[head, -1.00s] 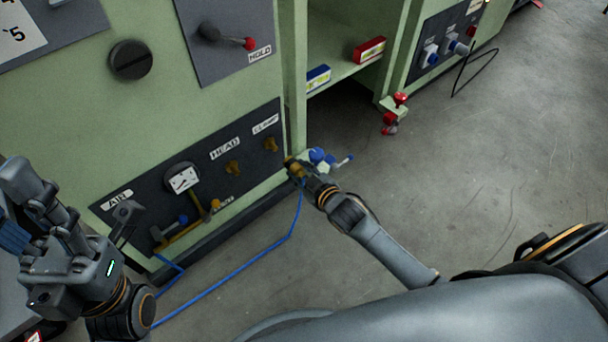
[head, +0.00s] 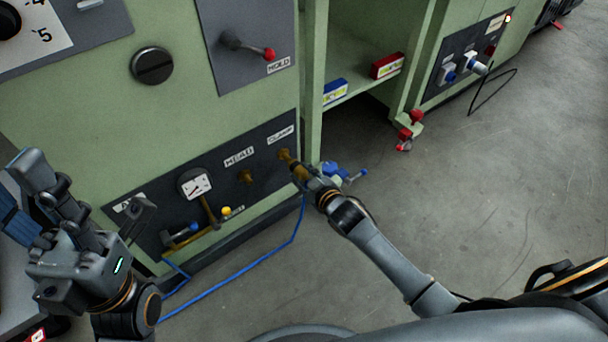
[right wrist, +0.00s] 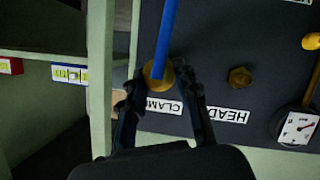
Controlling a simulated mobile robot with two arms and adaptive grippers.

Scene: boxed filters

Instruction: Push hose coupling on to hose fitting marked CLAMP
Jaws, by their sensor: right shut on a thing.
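The brass fitting under the CLAMP label (head: 284,154) sticks out of the dark panel in the head view. My right gripper (head: 312,181) is shut on the brass hose coupling (head: 298,171), which lines up with that fitting and appears to meet it. How far it is pushed on I cannot tell. In the right wrist view the right gripper's fingers (right wrist: 162,100) stand either side of brass (right wrist: 158,76) beside the CLAMP label, partly covered by the blue hose (right wrist: 165,35).
The HEAD fitting (head: 246,176) is left of CLAMP, with a gauge (head: 196,185) further left. The blue hose (head: 240,280) trails along the floor. Boxed filters, one blue (head: 335,92) and one red (head: 387,66), stand on the shelf. Red-knobbed valve parts (head: 408,130) jut out right.

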